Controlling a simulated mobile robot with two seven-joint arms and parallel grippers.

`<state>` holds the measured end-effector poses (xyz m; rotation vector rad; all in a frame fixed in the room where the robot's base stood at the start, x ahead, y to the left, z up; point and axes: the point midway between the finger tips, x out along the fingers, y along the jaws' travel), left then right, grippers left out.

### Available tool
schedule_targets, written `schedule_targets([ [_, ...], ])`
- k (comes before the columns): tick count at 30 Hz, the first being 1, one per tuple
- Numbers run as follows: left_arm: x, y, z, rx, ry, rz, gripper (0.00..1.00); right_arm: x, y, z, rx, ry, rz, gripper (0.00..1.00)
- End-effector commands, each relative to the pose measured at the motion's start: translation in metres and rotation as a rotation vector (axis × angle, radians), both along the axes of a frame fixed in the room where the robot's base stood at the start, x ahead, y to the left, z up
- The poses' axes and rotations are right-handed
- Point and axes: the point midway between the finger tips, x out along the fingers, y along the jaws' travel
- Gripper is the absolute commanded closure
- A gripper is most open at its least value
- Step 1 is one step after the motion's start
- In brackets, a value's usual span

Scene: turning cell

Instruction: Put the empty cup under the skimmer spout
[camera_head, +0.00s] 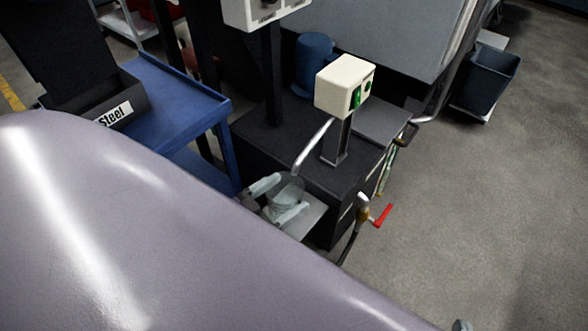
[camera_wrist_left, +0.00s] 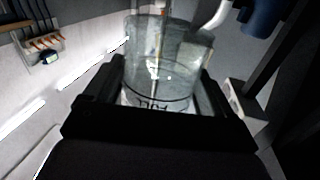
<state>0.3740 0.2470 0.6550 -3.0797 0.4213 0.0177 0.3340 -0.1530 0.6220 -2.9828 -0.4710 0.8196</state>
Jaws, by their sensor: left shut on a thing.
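The clear cup (camera_head: 287,190) is held between the two pale fingers of my left gripper (camera_head: 278,198). In the left wrist view the cup (camera_wrist_left: 165,60) fills the middle, with a dark line and lettering near its lower end; no contents are plain. The skimmer, a cream box (camera_head: 344,86) with green controls on a post, has a bent pale spout (camera_head: 312,146). The spout's tip appears right at the cup's far rim. A pale tube (camera_wrist_left: 215,14) shows beside the cup in the wrist view. Only a small tip of my right gripper (camera_head: 460,325) shows at the bottom edge.
A metal shelf (camera_head: 308,217) lies below the cup on the dark tank (camera_head: 300,150). A red-handled valve (camera_head: 381,215) with a hose stands close to the right. A blue cart (camera_head: 175,95) with a "Steel" bin (camera_head: 118,113) is at left.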

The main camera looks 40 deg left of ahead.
Motion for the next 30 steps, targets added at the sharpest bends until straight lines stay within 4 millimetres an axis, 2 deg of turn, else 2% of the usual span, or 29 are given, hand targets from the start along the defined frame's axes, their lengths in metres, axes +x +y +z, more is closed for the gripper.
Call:
schedule_targets([
  [1, -0.008, 0.010, -0.037, 0.004, 0.007, -0.008, 0.46, 0.002, 0.003, -0.019, 0.007, -0.008, 0.007, 1.00],
  [3, -0.017, 0.023, -0.065, 0.001, 0.007, -0.014, 0.46, 0.003, 0.008, -0.028, 0.019, -0.016, 0.016, 1.00],
  [9, -0.042, 0.065, -0.129, -0.003, 0.001, -0.016, 0.46, 0.007, 0.019, -0.048, 0.048, -0.038, 0.041, 1.00],
  [12, -0.052, 0.081, -0.147, -0.003, -0.006, -0.012, 0.46, 0.008, 0.023, -0.054, 0.058, -0.045, 0.050, 1.00],
  [17, -0.061, 0.098, -0.161, -0.002, -0.015, -0.007, 0.46, 0.008, 0.027, -0.057, 0.068, -0.052, 0.061, 1.00],
  [20, -0.057, 0.101, -0.164, -0.001, -0.019, -0.007, 0.46, 0.008, 0.029, -0.058, 0.076, -0.054, 0.064, 1.00],
  [23, -0.041, 0.097, -0.164, -0.003, -0.024, -0.007, 0.46, 0.010, 0.033, -0.059, 0.095, -0.055, 0.068, 1.00],
  [30, 0.017, 0.080, -0.164, -0.004, -0.025, -0.007, 0.46, 0.014, 0.045, -0.064, 0.175, -0.053, 0.087, 1.00],
])
